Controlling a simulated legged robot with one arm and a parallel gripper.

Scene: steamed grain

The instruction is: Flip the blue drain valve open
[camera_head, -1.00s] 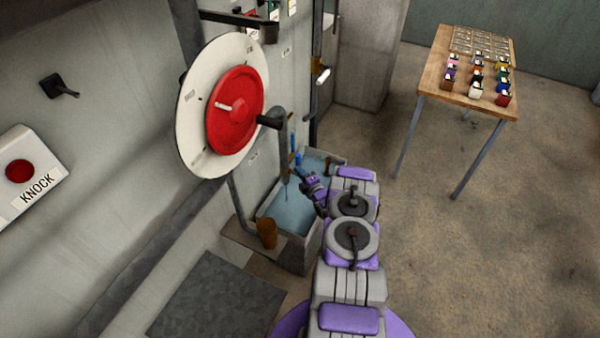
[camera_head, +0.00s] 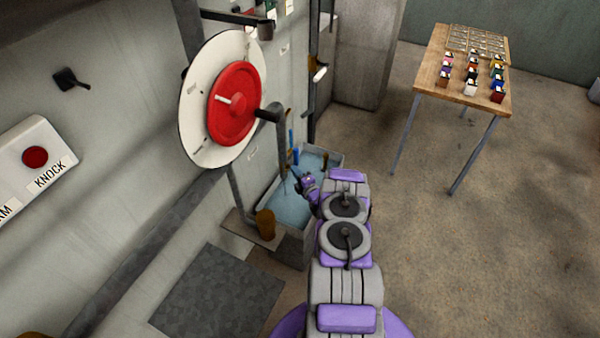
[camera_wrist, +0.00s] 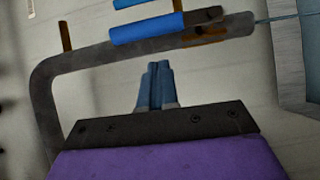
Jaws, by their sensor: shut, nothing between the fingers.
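A blue lever handle (camera_wrist: 147,28) lies along a dark pipe (camera_wrist: 90,55) in the wrist view, near a brownish fitting. A second blue piece (camera_wrist: 150,4) is cut off by the top edge. I cannot tell which is the drain valve's handle. Blue handles (camera_head: 296,155) also show small at the wall above the basin in the head view. My gripper (camera_wrist: 157,66) is shut and empty, its fingertips just below the nearer blue handle in the picture. Whether they touch it is unclear. In the head view my gripper (camera_head: 296,175) is over the basin's wall side.
A basin (camera_head: 333,150) with bluish water stands against the wall under the pipe. A large red wheel (camera_head: 232,105) juts from the wall to the left. A wooden table (camera_head: 436,76) stands far right, with open floor before it.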

